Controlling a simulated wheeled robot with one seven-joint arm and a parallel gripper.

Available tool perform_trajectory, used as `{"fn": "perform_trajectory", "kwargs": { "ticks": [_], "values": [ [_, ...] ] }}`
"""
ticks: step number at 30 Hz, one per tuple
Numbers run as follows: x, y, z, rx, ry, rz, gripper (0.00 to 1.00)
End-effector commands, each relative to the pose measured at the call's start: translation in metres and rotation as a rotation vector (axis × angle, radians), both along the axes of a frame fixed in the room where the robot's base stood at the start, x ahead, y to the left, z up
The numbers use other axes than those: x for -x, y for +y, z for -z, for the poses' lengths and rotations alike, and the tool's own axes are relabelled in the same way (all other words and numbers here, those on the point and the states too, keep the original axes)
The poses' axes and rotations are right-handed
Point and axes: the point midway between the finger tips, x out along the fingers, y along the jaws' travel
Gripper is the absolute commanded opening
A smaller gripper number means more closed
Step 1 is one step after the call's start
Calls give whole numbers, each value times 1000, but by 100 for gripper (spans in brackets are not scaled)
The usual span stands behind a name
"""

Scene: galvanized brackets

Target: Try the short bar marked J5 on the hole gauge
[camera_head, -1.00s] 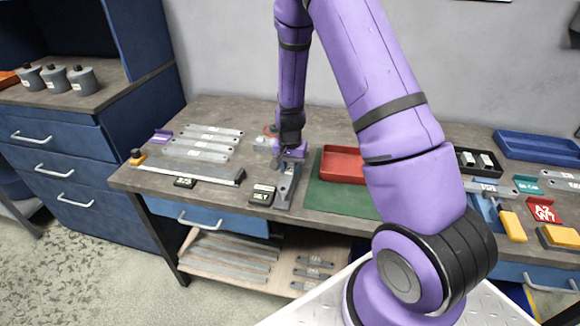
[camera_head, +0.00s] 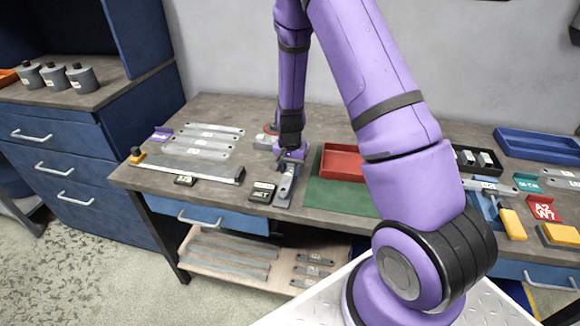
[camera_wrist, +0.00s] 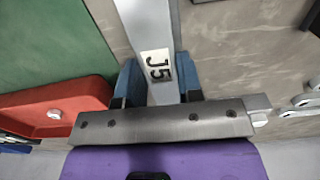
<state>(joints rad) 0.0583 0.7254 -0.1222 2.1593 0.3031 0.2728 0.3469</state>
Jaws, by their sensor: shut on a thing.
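The short bar marked J5 (camera_wrist: 147,27) is a flat grey metal bar with a white label. In the wrist view it lies between the two blue fingers of my gripper (camera_wrist: 158,72), which is shut on it. In the head view my gripper (camera_head: 289,160) is over the bench, left of the green mat, and the bar (camera_head: 286,186) points from it toward the front edge. Whether the bar touches anything beneath it I cannot tell. I cannot make out the hole gauge for certain in either view.
A red tray (camera_head: 342,147) stands on the green mat (camera_head: 335,197), right of my gripper. A block marked SET (camera_head: 262,192) sits close left of the bar. Several long bars (camera_head: 207,133) lie at the bench's left. A small grey item with red (camera_head: 265,141) stands behind.

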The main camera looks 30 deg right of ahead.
Motion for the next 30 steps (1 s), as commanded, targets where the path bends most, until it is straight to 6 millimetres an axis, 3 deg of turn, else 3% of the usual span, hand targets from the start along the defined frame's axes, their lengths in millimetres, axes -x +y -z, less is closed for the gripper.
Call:
{"fn": "perform_trajectory", "kwargs": {
  "ticks": [30],
  "values": [
    [0,0,17,-1,-1,0,3]
  ]
}}
